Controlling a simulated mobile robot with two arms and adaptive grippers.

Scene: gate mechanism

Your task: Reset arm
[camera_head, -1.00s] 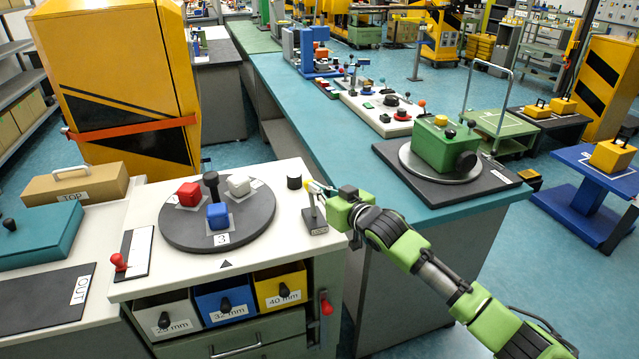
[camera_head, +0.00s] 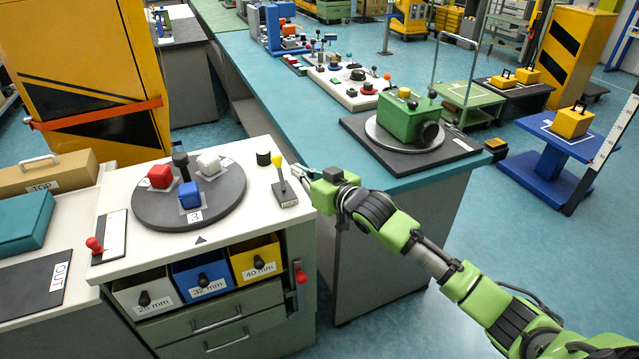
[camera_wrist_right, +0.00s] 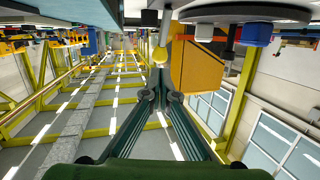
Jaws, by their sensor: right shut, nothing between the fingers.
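My right gripper (camera_head: 300,170) is shut and empty at the right edge of the white cabinet top (camera_head: 245,200). Its arm comes in from the lower right in the head view. Just left of its fingertips stands a lever with a yellow knob (camera_head: 277,161) on a small grey labelled base. In the right wrist view the shut fingers (camera_wrist_right: 160,72) point at the yellow knob (camera_wrist_right: 160,55), which shows just beyond the tips. I cannot tell whether they touch it. My left gripper is not in view.
A dark turntable (camera_head: 232,195) with red, blue and white blocks stands left of the lever. A black knob (camera_head: 263,158) stands behind the lever. A red handle (camera_head: 301,276) is on the cabinet's front. A green box (camera_head: 408,118) sits on the teal bench at right.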

